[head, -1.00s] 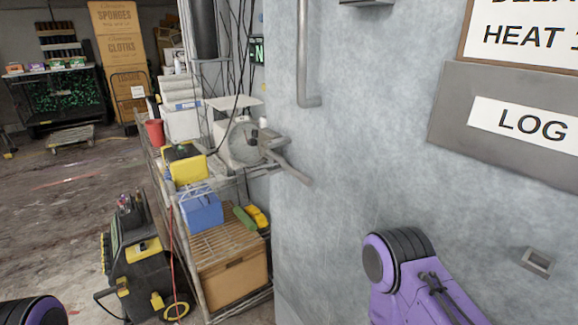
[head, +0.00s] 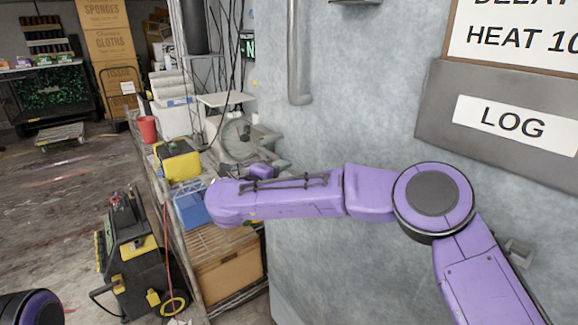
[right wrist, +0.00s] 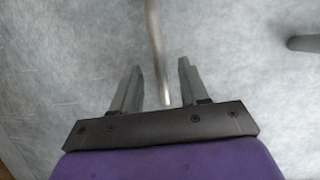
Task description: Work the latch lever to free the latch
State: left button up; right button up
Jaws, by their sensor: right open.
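My right gripper (right wrist: 154,85) is open in the right wrist view. A slim grey bar (right wrist: 155,45), which looks like the lever, runs down between its two fingers, with a gap visible on each side. In the head view the right gripper (head: 284,171) is small and partly hidden by my forearm, just below the lever. I cannot tell its exact depth to the lever. My left gripper is out of view.
The pale grey wall (head: 360,110) bears a vertical pipe (head: 297,50) and a LOG holder (head: 490,115). A wire shelf with a blue bin (head: 190,208) and cardboard box (head: 228,272) stands left of it. A black and yellow cart (head: 140,250) stands on the floor.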

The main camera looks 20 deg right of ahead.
aim_at(287, 171)
jog(key=shift+p+x, duration=0.4)
jog(key=shift+x, duration=1.6)
grip_shut()
